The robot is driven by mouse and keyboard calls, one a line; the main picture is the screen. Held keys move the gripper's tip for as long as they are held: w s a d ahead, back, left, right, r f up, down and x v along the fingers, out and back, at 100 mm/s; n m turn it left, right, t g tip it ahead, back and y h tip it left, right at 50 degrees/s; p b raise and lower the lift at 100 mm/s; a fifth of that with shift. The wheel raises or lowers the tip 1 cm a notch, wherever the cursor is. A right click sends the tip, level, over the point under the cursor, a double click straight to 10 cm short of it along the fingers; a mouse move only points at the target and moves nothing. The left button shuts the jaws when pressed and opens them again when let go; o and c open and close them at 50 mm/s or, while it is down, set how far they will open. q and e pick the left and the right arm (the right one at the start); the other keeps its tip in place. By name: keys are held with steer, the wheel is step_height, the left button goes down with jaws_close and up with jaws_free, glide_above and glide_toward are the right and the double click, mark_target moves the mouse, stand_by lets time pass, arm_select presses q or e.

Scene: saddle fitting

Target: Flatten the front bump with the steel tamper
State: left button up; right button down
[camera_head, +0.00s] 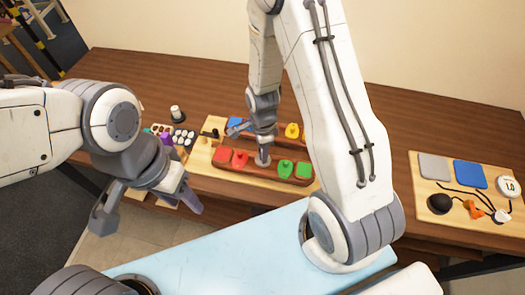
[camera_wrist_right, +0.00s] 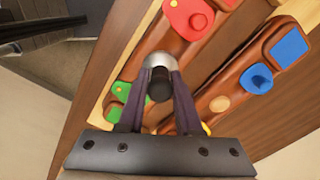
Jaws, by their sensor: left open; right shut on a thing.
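My right gripper (camera_head: 264,135) is shut on the steel tamper (camera_head: 263,159), a grey metal tool with a round foot. The tamper also shows in the right wrist view (camera_wrist_right: 158,62), with its dark end between the fingers. It is upright over the front brown rail (camera_head: 257,167), between the red and green pieces. The front bump is not visible; the tamper covers that part of the rail. I cannot tell whether the tamper touches the rail. A pale round spot (camera_wrist_right: 219,103) shows on the other rail. My left gripper (camera_head: 149,212) is open and empty, left of the board.
Red (camera_head: 222,155), green (camera_head: 303,170), yellow (camera_head: 292,131) and blue (camera_head: 236,124) pieces sit on the rails. A rack of small items (camera_head: 172,134) stands at the left. A board with pads and cables (camera_head: 467,190) lies at the right. The table's back is clear.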

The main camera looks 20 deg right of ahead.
steer(key=shift+r+p, duration=1.5)
steer(key=shift+r, duration=0.6)
steer(key=shift+f, duration=0.1)
